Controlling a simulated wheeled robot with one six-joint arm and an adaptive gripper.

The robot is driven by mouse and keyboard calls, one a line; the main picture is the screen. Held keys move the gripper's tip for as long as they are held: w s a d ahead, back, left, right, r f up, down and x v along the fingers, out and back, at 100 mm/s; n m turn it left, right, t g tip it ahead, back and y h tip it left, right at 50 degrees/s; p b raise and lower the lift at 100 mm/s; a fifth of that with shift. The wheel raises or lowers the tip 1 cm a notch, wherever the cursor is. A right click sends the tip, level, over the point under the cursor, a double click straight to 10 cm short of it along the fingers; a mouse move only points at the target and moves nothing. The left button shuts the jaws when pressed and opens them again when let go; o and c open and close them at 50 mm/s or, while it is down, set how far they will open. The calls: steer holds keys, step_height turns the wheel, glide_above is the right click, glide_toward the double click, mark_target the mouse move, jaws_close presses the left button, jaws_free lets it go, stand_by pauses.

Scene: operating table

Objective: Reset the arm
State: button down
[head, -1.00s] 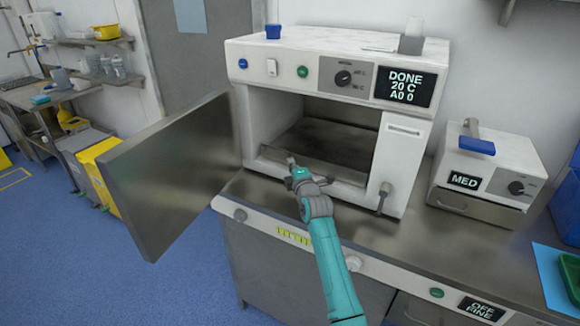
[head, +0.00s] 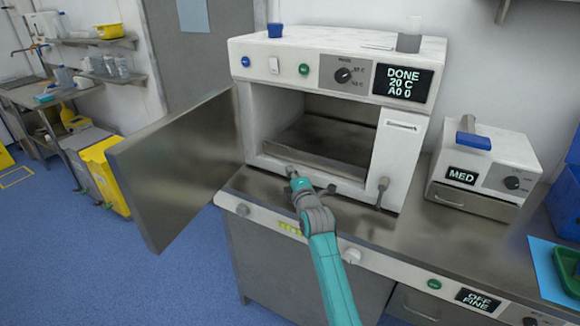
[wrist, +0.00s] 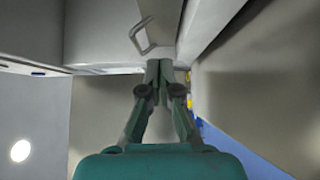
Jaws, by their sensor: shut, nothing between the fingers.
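My gripper (head: 291,172) is at the lower front edge of the open white machine (head: 412,150), just outside its chamber. In the wrist view my gripper (wrist: 159,66) has its two fingers together with nothing between them. My teal arm (head: 331,275) reaches up from the bottom of the head view, over the front of the steel counter. The chamber (head: 325,138) looks empty. Whether the fingertips touch the machine's edge cannot be told.
The machine's steel door (head: 180,170) stands wide open to the left. A smaller white device (head: 485,170) reading MED sits on the counter (head: 440,235) at right. A blue sheet (head: 545,270) with a green tray (head: 568,270) lies at far right.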

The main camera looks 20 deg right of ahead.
steer(key=s, duration=0.2)
steer(key=s+a, duration=0.1)
steer(key=s, duration=0.2)
steer(key=shift+s+a, duration=0.1)
steer(key=shift+s, duration=0.25)
